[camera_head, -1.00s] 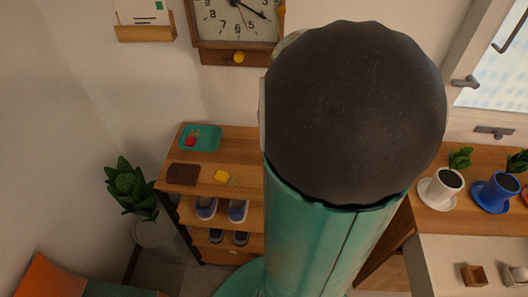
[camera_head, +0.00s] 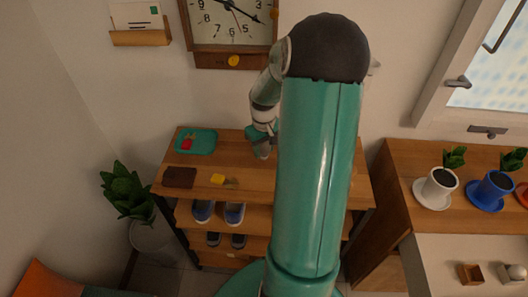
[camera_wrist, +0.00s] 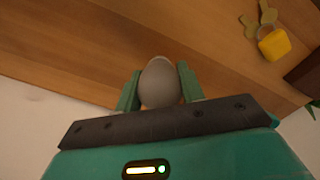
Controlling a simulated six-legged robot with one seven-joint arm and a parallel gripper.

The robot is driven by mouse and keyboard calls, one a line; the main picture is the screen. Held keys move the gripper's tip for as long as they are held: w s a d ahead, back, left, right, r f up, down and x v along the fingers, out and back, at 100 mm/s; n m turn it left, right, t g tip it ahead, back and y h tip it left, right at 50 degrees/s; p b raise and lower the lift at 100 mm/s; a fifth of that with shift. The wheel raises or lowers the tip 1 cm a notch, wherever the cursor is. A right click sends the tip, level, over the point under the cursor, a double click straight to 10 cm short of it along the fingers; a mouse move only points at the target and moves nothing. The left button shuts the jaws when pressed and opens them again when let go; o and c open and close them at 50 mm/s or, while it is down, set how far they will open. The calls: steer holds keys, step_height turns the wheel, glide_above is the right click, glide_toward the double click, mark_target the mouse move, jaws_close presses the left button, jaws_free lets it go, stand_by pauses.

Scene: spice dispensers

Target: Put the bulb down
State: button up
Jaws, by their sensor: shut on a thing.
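The bulb (camera_wrist: 160,82) is a pale grey rounded thing in the middle of the wrist view. My gripper (camera_wrist: 158,76) is shut on it, with one green finger on each side. Behind the bulb is the wooden top of the shoe rack (camera_wrist: 90,40). In the head view my gripper (camera_head: 262,149) is low over the rack top (camera_head: 240,165), towards the wall and right of the teal tray. I cannot tell whether the bulb touches the wood.
Shoes (camera_head: 234,213) stand below. A clock (camera_head: 232,22) hangs above. A plant (camera_head: 127,190) stands at left.

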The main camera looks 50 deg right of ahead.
steer(key=shift+f, duration=0.95)
steer(key=shift+f, duration=0.2)
steer(key=o, duration=0.9)
steer(key=shift+r, duration=0.1)
step_height(320, 180, up, 11)
steer(key=shift+r, duration=0.1)
steer(key=shift+o, duration=0.5)
steer(key=shift+r, duration=0.5)
steer(key=shift+s, duration=0.1)
